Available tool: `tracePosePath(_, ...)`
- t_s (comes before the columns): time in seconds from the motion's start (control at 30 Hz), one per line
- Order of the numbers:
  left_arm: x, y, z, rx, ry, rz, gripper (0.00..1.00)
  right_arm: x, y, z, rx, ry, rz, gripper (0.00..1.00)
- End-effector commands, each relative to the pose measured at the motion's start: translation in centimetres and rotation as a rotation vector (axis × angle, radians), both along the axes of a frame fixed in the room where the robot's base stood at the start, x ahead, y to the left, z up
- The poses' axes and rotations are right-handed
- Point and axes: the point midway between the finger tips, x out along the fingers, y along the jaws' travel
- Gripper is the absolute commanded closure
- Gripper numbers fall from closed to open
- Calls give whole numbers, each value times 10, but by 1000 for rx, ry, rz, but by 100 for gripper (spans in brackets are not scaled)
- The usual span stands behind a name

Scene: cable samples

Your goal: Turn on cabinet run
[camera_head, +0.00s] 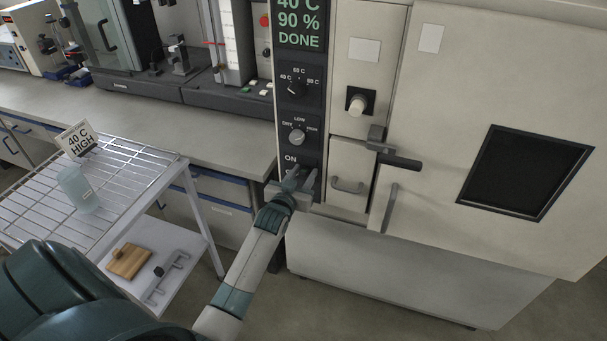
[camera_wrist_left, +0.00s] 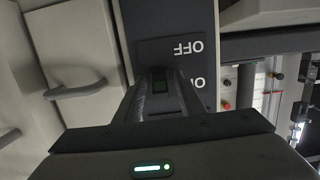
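The cabinet (camera_head: 430,150) stands at the right, with a dark control panel (camera_head: 309,112) on its left edge. Its display (camera_head: 300,22) reads 40 C, 90 %, DONE. Below are a temperature knob (camera_head: 298,89) and a DRY/LOW/HIGH knob (camera_head: 297,137). An ON label shows above my left gripper (camera_head: 299,184), which is at the panel's lower end and hides the switch in the head view. My right gripper is not in view.
A wire-shelf cart (camera_head: 120,185) at the left holds a translucent cup (camera_head: 78,190) and a card (camera_head: 77,139) reading 40 C HIGH. The cabinet door has a dark window (camera_head: 522,173) and a lever handle (camera_head: 400,161) close to the right of the gripper. A bench (camera_head: 180,128) runs behind.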

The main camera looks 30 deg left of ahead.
Motion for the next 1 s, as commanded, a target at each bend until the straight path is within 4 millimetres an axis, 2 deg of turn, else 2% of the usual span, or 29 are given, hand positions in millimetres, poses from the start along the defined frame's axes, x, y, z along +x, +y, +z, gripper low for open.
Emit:
tracePosePath(0.27, -3, -1, 0, 0, -1, 0, 64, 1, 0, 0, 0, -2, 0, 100)
tracePosePath(0.47, -16, -4, 2, 0, 0, 0, 64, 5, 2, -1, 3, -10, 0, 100)
tracePosePath(0.67, -44, -11, 5, 0, 0, 0, 64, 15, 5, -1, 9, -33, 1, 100)
tracePosePath(1.0, -108, -26, 15, 0, 2, 0, 64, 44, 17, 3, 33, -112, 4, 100)
